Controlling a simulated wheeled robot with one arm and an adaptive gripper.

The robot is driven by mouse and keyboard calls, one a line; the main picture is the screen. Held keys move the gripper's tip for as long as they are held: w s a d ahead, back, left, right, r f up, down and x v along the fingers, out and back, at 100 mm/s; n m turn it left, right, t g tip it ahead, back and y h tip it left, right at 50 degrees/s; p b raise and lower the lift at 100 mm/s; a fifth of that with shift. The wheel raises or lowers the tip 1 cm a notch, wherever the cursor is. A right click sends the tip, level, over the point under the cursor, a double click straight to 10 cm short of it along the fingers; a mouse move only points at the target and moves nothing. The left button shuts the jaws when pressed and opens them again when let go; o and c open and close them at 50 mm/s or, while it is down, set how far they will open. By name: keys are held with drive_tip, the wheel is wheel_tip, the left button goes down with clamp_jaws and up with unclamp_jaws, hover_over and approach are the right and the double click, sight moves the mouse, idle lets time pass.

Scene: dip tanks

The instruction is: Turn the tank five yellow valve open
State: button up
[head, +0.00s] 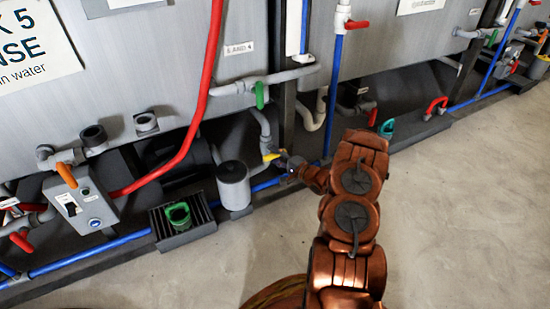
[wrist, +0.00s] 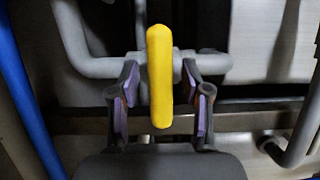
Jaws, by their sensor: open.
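The yellow valve handle (wrist: 160,75) stands upright in the middle of the wrist view, on a grey horizontal pipe (wrist: 100,67). In the head view the yellow handle (head: 271,157) is a small patch low beside tank five (head: 150,50), just left of my gripper. My gripper (wrist: 161,100) is open, with one purple-padded finger on each side of the handle's lower part. Gaps show between the handle and both fingers. In the head view my gripper (head: 289,165) is small and partly hidden by my arm.
A green-handled valve (head: 260,95) sits above, and a red hose (head: 200,100) runs down the tank. A control box (head: 80,200), a grey canister (head: 233,186) and a blue pipe (wrist: 28,100) are nearby. The floor (head: 460,200) at right is clear.

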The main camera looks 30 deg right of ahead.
drive_tip(key=shift+w, duration=0.1)
drive_tip(key=shift+c, duration=0.4)
clamp_jaws()
drive_tip(key=shift+r+p, duration=0.1)
drive_tip(key=shift+p, duration=0.35)
drive_tip(key=n+p, duration=0.1)
drive_tip(key=p, duration=0.1)
drive_tip(key=n+g+p, duration=0.1)
drive_tip(key=p, duration=0.1)
drive_tip(key=shift+r+h, duration=0.3)
drive_tip(key=n+p, duration=0.2)
drive_tip(key=p, duration=0.1)
drive_tip(key=n+g+h+p, duration=0.1)
drive_tip(key=n+p, duration=0.1)
drive_tip(key=p, duration=0.2)
drive_tip(key=shift+a+f+h, duration=0.1)
drive_tip(key=shift+h, duration=0.2)
drive_tip(key=n+g+h+p, duration=0.1)
drive_tip(key=n+h+p, duration=0.1)
drive_tip(key=n+p, duration=0.2)
drive_tip(key=shift+p, duration=0.5)
drive_tip(key=n+h+p, duration=0.1)
drive_tip(key=p, duration=0.1)
drive_tip(key=n+h+p, duration=0.1)
drive_tip(key=n+p, duration=0.1)
drive_tip(key=shift+f+g+h, duration=0.2)
drive_tip(key=shift+g+h, duration=0.1)
drive_tip(key=shift+n, duration=0.3)
